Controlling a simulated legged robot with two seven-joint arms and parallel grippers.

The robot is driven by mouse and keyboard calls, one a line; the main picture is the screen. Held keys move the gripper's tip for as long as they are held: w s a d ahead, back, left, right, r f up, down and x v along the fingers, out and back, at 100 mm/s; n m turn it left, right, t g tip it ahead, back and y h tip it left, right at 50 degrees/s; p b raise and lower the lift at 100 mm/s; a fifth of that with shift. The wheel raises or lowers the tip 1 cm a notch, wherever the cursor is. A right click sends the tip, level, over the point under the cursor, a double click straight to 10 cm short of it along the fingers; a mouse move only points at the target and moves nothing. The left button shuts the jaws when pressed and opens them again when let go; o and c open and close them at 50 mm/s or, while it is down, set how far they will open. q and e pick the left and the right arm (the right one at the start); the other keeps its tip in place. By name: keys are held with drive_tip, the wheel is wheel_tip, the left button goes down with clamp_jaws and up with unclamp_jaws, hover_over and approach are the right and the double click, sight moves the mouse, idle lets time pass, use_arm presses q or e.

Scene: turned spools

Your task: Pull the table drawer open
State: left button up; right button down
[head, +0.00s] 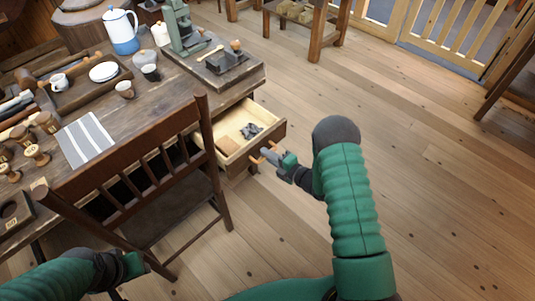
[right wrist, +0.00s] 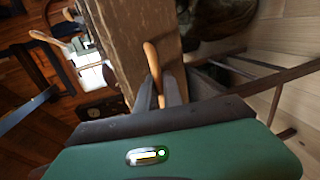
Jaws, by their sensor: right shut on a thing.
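The table drawer (head: 238,134) stands pulled out from the right end of the wooden table (head: 140,104). Dark small pieces and a tan block lie inside it. My right gripper (head: 264,155) is at the drawer's front, shut on its wooden handle. In the right wrist view the light wooden handle (right wrist: 152,62) lies between the fingers (right wrist: 158,92), against the drawer front (right wrist: 125,45). My left gripper (head: 135,265) is low at the left, near the chair, and its fingers are not clear.
A dark wooden chair (head: 215,190) stands close in front of the table, left of the drawer. Spools (head: 36,154), a striped cloth (head: 85,139), cups and a blue-white pot (head: 122,32) are on the table. The floor (head: 430,190) to the right is clear.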

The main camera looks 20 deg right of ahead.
drive_tip(key=c, duration=1.6)
unclamp_jaws()
drive_tip(key=shift+s+a+f, duration=0.1)
drive_tip(key=shift+a+f, duration=0.25)
drive_tip(key=shift+a, duration=0.05)
drive_tip(key=shift+o, duration=0.5)
drive_tip(key=shift+r, duration=0.2)
drive_tip(key=shift+d, duration=0.15)
drive_tip(key=shift+s+d+r, duration=0.1)
drive_tip(key=shift+s+d, duration=0.05)
drive_tip(key=shift+s, duration=0.05)
drive_tip(key=p+v, duration=0.2)
drive_tip(key=v, duration=1.4)
